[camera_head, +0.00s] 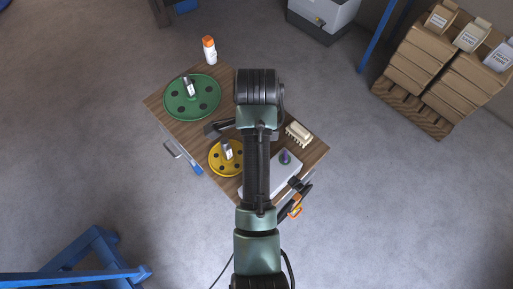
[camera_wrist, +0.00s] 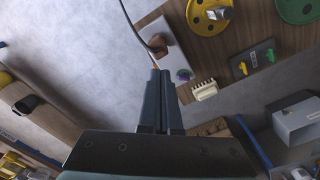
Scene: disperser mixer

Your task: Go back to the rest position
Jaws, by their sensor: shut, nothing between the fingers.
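My gripper (camera_wrist: 163,78) shows in the wrist view with its two dark fingers pressed together and nothing between them. It is in the air, apart from the wooden table (camera_wrist: 240,38) in the upper right of that view. In the head view my arm reaches up over the middle of the table (camera_head: 310,152) and hides part of it. The gripper's fingertips cannot be made out there.
On the table are a green disc (camera_head: 178,105), a yellow disc (camera_head: 216,162), a white-and-orange bottle (camera_head: 209,50), a cream brush-like block (camera_head: 299,132) and a grey plate (camera_head: 287,173). Stacked boxes (camera_head: 430,65) stand upper right, a blue frame (camera_head: 95,255) lower left. Grey floor is open around.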

